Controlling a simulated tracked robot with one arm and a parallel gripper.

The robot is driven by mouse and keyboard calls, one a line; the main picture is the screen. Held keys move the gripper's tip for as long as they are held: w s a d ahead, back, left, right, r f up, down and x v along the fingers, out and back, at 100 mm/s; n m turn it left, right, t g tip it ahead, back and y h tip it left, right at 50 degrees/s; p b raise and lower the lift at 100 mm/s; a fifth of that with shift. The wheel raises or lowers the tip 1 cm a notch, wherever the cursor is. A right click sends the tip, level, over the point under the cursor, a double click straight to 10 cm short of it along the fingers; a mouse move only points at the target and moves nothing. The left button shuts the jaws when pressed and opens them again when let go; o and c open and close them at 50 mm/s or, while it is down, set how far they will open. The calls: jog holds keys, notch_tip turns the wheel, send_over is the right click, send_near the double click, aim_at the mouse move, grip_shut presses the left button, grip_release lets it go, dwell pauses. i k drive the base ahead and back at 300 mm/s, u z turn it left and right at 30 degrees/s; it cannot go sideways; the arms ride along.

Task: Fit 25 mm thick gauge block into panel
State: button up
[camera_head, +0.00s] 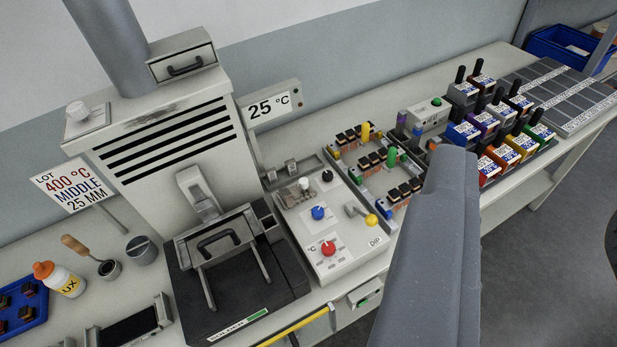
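Several label-fronted blocks with black top handles stand in a rack at the right, among them a blue one (462,132), a yellow one (521,145) and a red one (488,167). Their labels are too small to read, so I cannot tell which, if any, is the 25 mm gauge block. A dark gridded panel (570,88) lies behind them at the far right; I cannot tell if it is the task's panel. A large grey part of mine crosses the right centre and hides some of the bench. No gripper fingers show.
A machine (165,130) with a black-handled front stands left of centre, by a control box (325,230) with knobs. A sign (75,185) reads "LOT 400 °C MIDDLE 25 MM"; a display (270,105) reads 25 °C. A bottle (62,280) and blue tray (22,305) are left.

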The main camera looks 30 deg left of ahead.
aim_at(352, 229)
jog(key=u, duration=0.05)
jog(key=i, duration=1.05)
jog(key=u, duration=0.05)
